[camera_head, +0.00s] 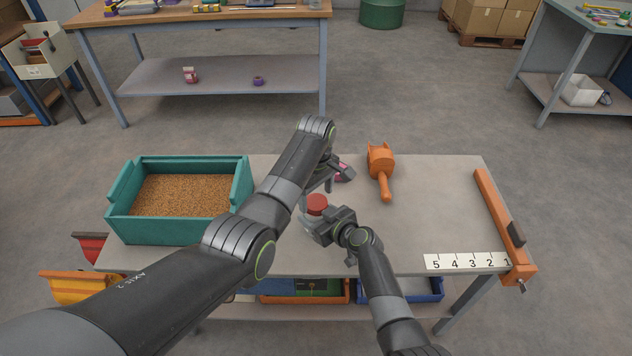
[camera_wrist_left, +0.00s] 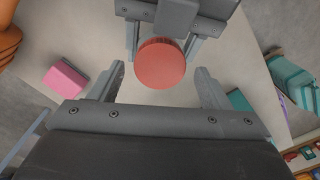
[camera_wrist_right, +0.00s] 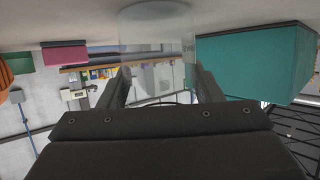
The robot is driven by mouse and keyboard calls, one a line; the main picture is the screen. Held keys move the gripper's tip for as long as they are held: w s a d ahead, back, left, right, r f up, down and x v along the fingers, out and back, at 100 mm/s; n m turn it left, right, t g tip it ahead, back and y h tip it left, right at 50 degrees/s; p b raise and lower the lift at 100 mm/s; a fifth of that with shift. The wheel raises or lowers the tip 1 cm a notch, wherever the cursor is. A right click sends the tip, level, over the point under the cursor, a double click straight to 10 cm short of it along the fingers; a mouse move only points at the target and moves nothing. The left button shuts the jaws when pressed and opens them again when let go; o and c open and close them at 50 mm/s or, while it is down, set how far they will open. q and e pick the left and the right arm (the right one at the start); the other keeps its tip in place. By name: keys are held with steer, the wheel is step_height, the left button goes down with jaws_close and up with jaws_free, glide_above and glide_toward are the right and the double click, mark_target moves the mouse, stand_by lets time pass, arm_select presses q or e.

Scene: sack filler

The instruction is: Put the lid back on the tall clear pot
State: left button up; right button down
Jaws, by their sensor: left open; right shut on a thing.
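The red round lid (camera_head: 317,204) sits at the top of the clear pot, which is mostly hidden in the head view. The lid also shows from above in the left wrist view (camera_wrist_left: 160,63). The clear pot (camera_wrist_right: 155,25) stands on the table between the fingers of my right gripper (camera_wrist_right: 160,78), which is shut on it. I cannot tell whether the lid is fully seated. My left gripper (camera_wrist_left: 160,80) is open above the lid, with its fingers apart on either side and not touching it.
A teal bin (camera_head: 120,215) of grain stands to the left. A pink block (camera_head: 343,172) lies behind the pot, and an orange tool (camera_head: 381,170) lies right of it. A numbered strip (camera_head: 467,262) and an orange bar (camera_head: 497,215) lie at the right. The table between is clear.

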arm_select(q)
steer(key=shift+f, duration=0.9)
steer(key=c, duration=1)
steer(key=m, duration=1)
steer(key=o, duration=1.1)
steer(key=shift+c, duration=0.2)
